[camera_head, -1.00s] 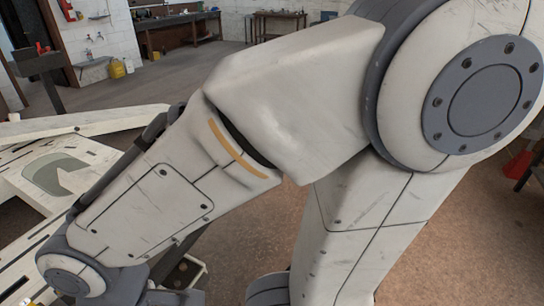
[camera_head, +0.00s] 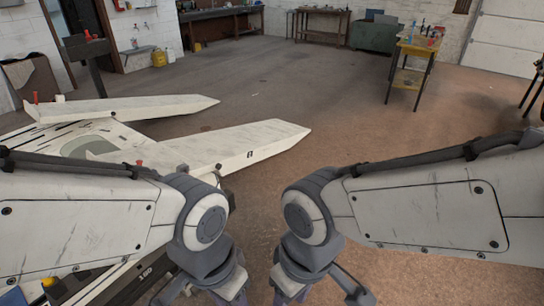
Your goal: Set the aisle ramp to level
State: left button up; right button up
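I cannot pick out the aisle ramp for certain. A large white frame with two long pointed prongs (camera_head: 240,147) lies low at the left, partly hidden by my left arm. A dark strip marked with digits (camera_head: 125,284) shows at the lower left, mostly covered by that arm. My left gripper (camera_head: 203,292) hangs at the bottom edge beside this strip. My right gripper (camera_head: 318,292) hangs at the bottom edge over brown floor. The fingertips of both are cut off, and I see nothing held.
Small red knobs (camera_head: 139,163) stand on the white frame. A yellow-topped table (camera_head: 418,47) stands at the back right, with a green bin (camera_head: 374,35) and benches by the far wall. The floor (camera_head: 330,95) between is clear.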

aim_at(236, 148)
jog(key=u, duration=0.1)
jog(key=i, duration=0.35)
jog(key=u, duration=0.75)
jog(key=i, duration=1.75)
jog(key=u, duration=0.1)
